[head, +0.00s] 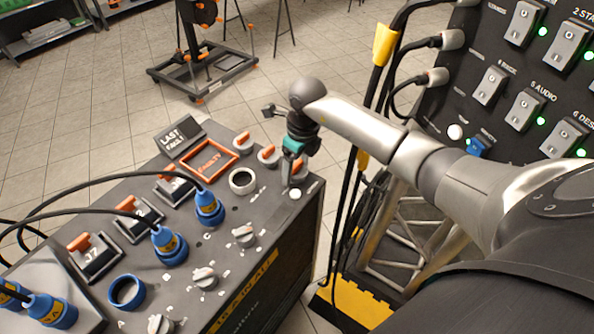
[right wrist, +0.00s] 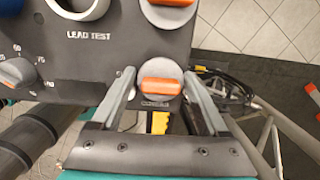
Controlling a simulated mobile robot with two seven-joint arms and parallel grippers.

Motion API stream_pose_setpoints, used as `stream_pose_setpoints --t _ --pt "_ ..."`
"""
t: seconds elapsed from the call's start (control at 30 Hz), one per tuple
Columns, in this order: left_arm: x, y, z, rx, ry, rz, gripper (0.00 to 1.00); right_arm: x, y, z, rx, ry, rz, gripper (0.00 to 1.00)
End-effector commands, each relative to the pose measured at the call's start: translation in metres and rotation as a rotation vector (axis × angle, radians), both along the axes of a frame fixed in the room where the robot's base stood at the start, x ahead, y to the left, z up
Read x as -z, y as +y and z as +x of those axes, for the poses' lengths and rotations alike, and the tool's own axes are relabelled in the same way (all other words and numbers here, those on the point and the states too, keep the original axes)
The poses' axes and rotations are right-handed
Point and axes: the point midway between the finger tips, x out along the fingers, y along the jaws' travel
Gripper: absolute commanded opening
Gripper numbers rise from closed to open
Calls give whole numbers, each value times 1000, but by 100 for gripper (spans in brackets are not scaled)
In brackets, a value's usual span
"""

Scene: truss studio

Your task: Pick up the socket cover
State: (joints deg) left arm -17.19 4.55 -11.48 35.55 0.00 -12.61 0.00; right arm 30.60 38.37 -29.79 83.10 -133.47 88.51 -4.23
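Round grey discs with orange grips sit on the dark sloping panel by a label that seems to read "COVERS"; I take these for socket covers. In the right wrist view one socket cover (right wrist: 160,86) lies between the fingers of my right gripper (right wrist: 159,76), which is open. A gap shows on each side of its orange grip; whether the fingertips touch the disc I cannot tell. Another cover (right wrist: 168,14) is just beyond it. My left gripper is not in view.
The console (head: 225,215) carries a pale ring socket (head: 243,181), blue plugs (head: 170,246) with black cables, knobs and orange-handled switches. A black switch rack (head: 500,105) with cables stands at the right. Tiled floor lies beyond the console.

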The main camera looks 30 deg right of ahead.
Motion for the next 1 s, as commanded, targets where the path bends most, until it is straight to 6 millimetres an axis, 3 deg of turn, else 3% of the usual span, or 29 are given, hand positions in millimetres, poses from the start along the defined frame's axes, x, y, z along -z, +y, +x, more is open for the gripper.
stream_pose_setpoints --t 0.07,0.53,1.0 --pt "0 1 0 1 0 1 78 0 0 0 0 0 0 67" --pt "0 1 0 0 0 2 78 0 -1 0 0 0 -1 16" --pt "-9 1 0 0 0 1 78 -12 -5 1 2 -1 -2 16"
